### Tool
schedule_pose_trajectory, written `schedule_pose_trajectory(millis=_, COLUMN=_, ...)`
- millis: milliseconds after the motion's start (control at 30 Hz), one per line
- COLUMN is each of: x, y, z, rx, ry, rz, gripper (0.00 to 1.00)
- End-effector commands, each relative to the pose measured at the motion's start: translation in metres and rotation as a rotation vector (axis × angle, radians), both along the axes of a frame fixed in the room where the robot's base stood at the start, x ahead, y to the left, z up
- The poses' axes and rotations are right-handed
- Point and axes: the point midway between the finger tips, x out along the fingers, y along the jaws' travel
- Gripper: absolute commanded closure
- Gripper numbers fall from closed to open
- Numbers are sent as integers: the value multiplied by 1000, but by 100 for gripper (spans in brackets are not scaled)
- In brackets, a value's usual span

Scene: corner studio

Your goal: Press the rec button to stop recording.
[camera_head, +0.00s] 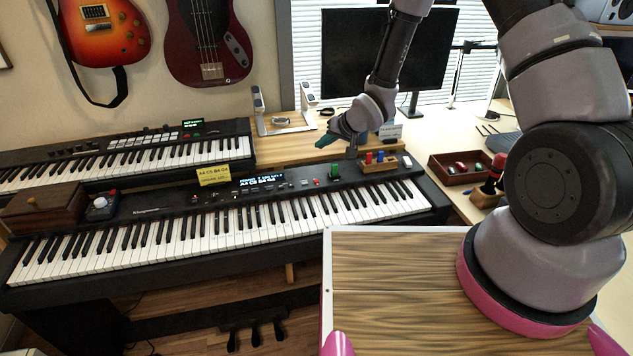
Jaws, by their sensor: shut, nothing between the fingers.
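The front keyboard (150,232) is a long black piano with a lit blue-white display (257,180) and small panel controls. A small red control (316,182) shows on its panel right of the display, beside an upright green piece (334,171). Labels are too small to read, so I cannot tell which control is the rec button. My gripper (328,141) reaches in from above and points left, its dark green fingertips shut and empty. It appears above and behind the panel's right part, apart from the controls.
A wooden holder (387,167) with red and blue pieces sits on the keyboard's right end. A yellow note (214,174) stands left of the display. A wooden box (42,208) and a joystick-like device (101,207) rest at the left. A second keyboard (125,155) stands behind.

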Motion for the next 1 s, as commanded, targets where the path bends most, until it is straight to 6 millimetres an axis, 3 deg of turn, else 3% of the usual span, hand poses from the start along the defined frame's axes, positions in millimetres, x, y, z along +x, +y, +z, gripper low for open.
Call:
schedule_pose_trajectory(millis=100, x=-7, y=10, z=-15, rx=25, ry=11, rz=16, gripper=100)
schedule_pose_trajectory(millis=567, x=-8, y=12, z=-20, rx=30, ry=11, rz=18, gripper=100)
schedule_pose_trajectory(millis=1000, x=-9, y=12, z=-75, rx=29, ry=12, rz=20, gripper=100)
